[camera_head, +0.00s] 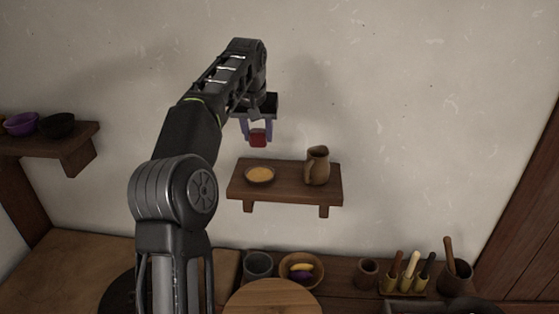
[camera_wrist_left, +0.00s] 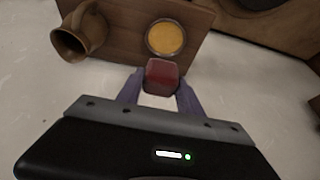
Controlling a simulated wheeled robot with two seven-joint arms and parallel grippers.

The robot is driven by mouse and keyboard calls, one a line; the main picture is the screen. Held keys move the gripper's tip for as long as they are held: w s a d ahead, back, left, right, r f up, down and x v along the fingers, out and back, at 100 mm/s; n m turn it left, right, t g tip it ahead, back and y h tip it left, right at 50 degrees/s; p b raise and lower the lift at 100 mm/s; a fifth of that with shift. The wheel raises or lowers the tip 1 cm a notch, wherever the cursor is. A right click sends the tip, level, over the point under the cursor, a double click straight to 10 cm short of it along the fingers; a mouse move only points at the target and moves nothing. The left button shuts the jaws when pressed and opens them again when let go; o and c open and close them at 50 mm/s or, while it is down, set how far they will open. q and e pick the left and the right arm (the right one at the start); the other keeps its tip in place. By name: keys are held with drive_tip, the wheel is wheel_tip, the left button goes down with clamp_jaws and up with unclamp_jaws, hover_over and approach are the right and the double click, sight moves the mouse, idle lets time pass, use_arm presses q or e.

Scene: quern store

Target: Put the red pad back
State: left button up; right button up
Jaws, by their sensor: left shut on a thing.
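My left gripper (camera_head: 258,138) is shut on the red pad (camera_head: 258,139), a small dark-red block. It holds the pad in the air above the small wooden wall shelf (camera_head: 285,189). In the left wrist view the red pad (camera_wrist_left: 161,75) sits between the two purple fingers of the gripper (camera_wrist_left: 160,82). The shelf (camera_wrist_left: 125,45) shows beyond it there. A shallow bowl with orange-yellow contents (camera_head: 260,174) stands on the shelf's left part. It appears just past the pad in the left wrist view (camera_wrist_left: 165,38). My right gripper is not in view.
A brown jug (camera_head: 317,166) stands on the shelf's right part. Purple and dark bowls sit on a left shelf (camera_head: 75,145). Below, the counter holds a grey cup (camera_head: 258,265), a fruit bowl (camera_head: 301,270), a round board (camera_head: 272,298) and a utensil holder (camera_head: 404,284). The wall above the shelf is bare.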

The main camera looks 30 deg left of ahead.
sight(258, 147)
use_arm(q)
drive_tip(key=shift+w+a+r, duration=0.15)
drive_tip(key=shift+w+r, duration=0.1)
drive_tip(key=shift+s+r, duration=0.1)
drive_tip(key=shift+s, duration=0.1)
wheel_tip(258, 147, down, 5)
drive_tip(key=shift+f, duration=0.1)
drive_tip(key=shift+w+f, duration=0.1)
drive_tip(key=shift+f, duration=0.3)
wheel_tip(258, 147, down, 4)
drive_tip(key=shift+f, duration=0.15)
